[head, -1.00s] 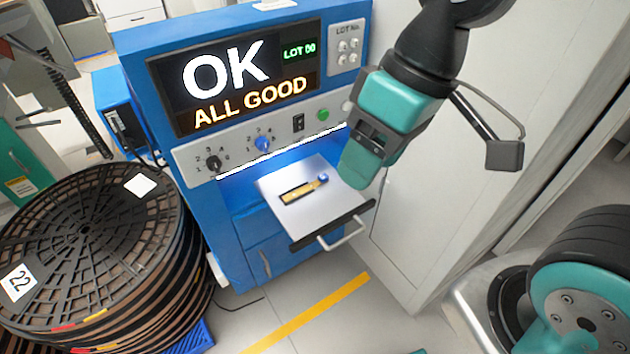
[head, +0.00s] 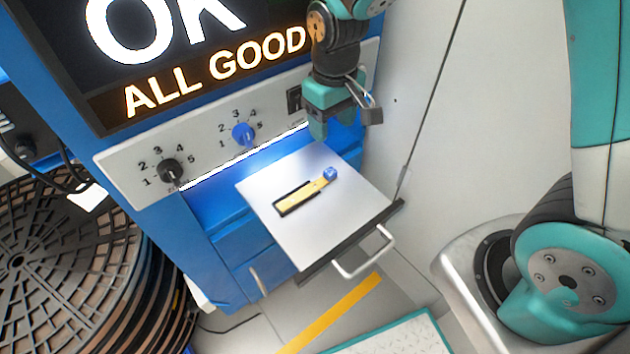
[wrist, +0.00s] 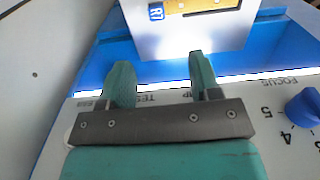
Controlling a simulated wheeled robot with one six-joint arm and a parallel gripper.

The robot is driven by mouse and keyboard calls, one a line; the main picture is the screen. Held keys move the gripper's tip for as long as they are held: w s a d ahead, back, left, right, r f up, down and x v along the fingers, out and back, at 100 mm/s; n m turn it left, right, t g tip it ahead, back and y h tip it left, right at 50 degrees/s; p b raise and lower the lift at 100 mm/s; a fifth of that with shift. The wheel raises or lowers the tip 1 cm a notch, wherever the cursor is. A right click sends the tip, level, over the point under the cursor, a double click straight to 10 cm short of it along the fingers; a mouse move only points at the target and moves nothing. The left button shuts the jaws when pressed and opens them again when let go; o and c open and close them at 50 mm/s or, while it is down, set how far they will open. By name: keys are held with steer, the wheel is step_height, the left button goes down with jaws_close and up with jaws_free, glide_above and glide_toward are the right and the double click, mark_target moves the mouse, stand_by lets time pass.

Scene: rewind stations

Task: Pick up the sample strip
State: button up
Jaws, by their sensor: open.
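The sample strip (head: 304,193) is a narrow yellow piece with a blue end tab (head: 330,173). It lies in a dark slot on the pulled-out silver drawer tray (head: 345,225) of the blue machine. In the wrist view part of the strip (wrist: 196,6) shows at the top edge, with its blue tab (wrist: 156,13) marked R7. My gripper (head: 318,128) is in front of the machine's panel, above and behind the tray, apart from the strip. In the wrist view its two teal fingers (wrist: 162,75) are spread with nothing between them.
The machine's screen (head: 200,55) reads ALL GOOD. Black and blue knobs (head: 243,134) stick out of the panel near my gripper. The tray has a front handle (head: 364,255). A pale cabinet wall (head: 430,110) stands close on the right. Stacked black reels (head: 70,265) are at left.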

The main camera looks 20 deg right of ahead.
steer(key=b, duration=0.1)
glide_above(332, 174)
steer(key=f, duration=0.7)
steer(key=shift+w+d+f, duration=0.1)
steer(key=shift+d+f, duration=0.15)
steer(key=shift+f, duration=0.05)
steer(key=f+b, duration=0.1)
steer(key=f, duration=0.5)
steer(key=shift+a+f+b, duration=0.2)
steer(key=shift+b, duration=0.1)
jaws_close()
